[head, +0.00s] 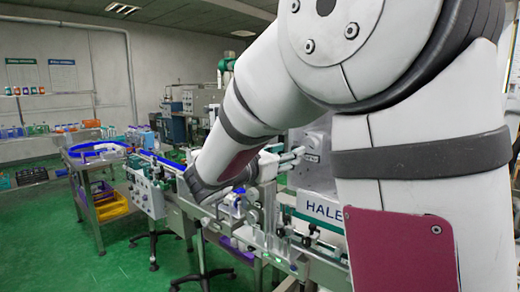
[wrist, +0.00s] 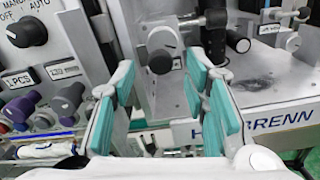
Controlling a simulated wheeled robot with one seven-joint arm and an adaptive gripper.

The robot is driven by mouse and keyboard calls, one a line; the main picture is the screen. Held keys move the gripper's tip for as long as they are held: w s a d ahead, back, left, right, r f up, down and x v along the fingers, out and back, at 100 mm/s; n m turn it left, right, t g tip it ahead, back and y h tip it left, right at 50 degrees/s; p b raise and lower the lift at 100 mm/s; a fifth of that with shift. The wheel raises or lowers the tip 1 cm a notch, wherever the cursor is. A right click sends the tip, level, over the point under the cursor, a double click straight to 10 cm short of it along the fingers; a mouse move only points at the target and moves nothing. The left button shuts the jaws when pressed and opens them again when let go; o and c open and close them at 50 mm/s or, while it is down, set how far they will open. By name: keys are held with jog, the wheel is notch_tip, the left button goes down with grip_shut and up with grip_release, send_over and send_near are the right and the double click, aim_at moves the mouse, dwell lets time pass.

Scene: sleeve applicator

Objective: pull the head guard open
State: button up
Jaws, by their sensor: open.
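My gripper (wrist: 163,78) shows in the wrist view with its teal-padded fingers spread wide and nothing held between them. A round dark grey knob (wrist: 160,58) on a short stem lies beyond the fingertips, in line with the gap. The fingers look apart from it, though the depth is hard to judge. A grey metal plate (wrist: 135,20) stands behind the knob. I cannot tell for sure which part is the head guard. In the head view my arm covers the gripper and much of the machine (head: 313,165).
A control panel (wrist: 60,50) with a selector switch and coloured knobs is close on the left in the wrist view. A black cylindrical handle (wrist: 238,40) and a ledge are on the right. In the head view a conveyor (head: 180,180) runs left; green floor (head: 50,235) is open in front.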

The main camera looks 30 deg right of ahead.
jog(key=shift+x, duration=2.25)
grip_shut()
